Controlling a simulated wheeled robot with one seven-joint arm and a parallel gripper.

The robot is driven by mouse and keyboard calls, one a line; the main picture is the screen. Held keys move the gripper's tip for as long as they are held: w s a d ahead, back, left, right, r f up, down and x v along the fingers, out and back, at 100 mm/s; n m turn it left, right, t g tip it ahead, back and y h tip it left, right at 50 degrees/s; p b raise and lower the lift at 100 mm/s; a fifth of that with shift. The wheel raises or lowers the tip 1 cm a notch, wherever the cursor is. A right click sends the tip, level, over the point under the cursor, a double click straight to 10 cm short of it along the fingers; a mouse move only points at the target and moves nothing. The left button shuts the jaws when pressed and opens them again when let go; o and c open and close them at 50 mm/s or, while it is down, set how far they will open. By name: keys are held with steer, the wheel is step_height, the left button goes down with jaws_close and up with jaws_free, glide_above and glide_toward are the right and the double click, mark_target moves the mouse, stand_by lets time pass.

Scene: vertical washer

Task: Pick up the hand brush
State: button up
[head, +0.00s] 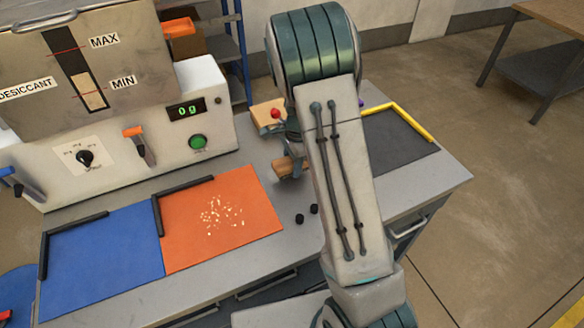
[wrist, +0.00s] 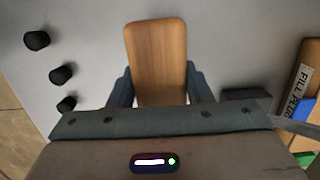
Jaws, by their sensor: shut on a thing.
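The hand brush shows as a flat wooden piece with a rounded end (wrist: 157,55) in the wrist view. My gripper (wrist: 160,88) is shut on it, with one dark finger along each side. In the head view, a small part of the wood (head: 287,169) shows at the tip of my gripper (head: 291,155), partly behind my arm. I cannot tell whether the brush touches the grey bench top or is just above it.
An orange mat (head: 258,215) holds scattered pale bits, beside a blue mat (head: 100,250). Black knobs (head: 299,218) stand near the brush. A dark mat with a yellow edge bar (head: 408,122) lies right. The white machine (head: 215,85) stands behind. A box labelled "FILL PLUG" (wrist: 297,85) is close right.

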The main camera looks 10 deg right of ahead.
steer(key=shift+w+d+r, duration=0.1)
steer(key=shift+r, duration=0.8)
steer(key=d+r+b, duration=0.2)
steer(key=d+r, duration=0.4)
steer(key=d, duration=0.5)
steer(key=shift+s+d+r, duration=0.25)
steer(key=shift+r, duration=0.1)
steer(key=shift+o, duration=1.2)
